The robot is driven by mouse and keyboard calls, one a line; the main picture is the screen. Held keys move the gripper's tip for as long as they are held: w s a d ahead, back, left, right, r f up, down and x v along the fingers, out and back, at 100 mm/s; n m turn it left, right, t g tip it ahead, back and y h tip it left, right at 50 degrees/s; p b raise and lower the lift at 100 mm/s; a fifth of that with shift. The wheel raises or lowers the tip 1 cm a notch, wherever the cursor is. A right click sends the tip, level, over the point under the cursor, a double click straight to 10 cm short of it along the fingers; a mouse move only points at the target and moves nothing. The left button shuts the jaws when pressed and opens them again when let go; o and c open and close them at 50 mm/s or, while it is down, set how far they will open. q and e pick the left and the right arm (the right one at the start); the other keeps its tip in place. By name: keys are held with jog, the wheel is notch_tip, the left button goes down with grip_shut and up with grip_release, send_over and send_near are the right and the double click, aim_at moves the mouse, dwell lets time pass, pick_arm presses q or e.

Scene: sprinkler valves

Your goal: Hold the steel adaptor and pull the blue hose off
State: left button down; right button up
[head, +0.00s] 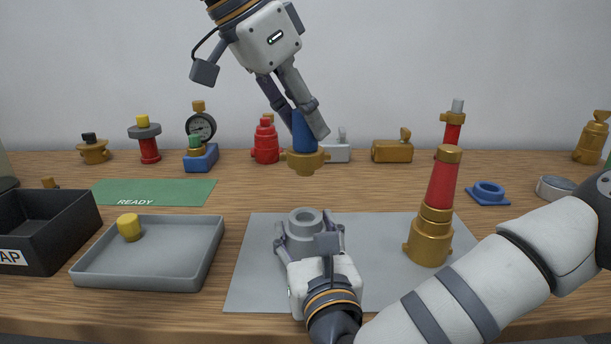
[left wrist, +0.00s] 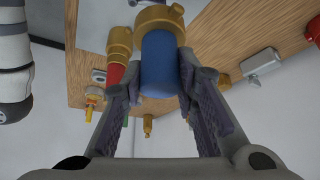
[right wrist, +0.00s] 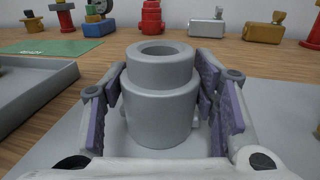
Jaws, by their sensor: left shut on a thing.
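The steel adaptor (head: 305,222), a stepped grey cylinder with an open bore, stands upright on the grey mat. It fills the middle of the right wrist view (right wrist: 161,108). My right gripper (head: 308,240) has its fingers on either side of the adaptor; whether the pads press on it is unclear. My left gripper (head: 307,120) is shut on the blue hose (head: 303,135), a short upright blue cylinder, and holds it above the adaptor. A brass fitting (head: 305,161) is on the hose's lower end, clear of the adaptor. The hose also shows between the pads in the left wrist view (left wrist: 160,65).
A red and brass valve (head: 438,205) stands on the mat (head: 380,290) to the right. A grey tray (head: 175,262) with a yellow cap (head: 129,227) and a black bin (head: 62,225) are at left.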

jog(key=o, duration=1.1)
jog(key=shift+c, duration=0.2)
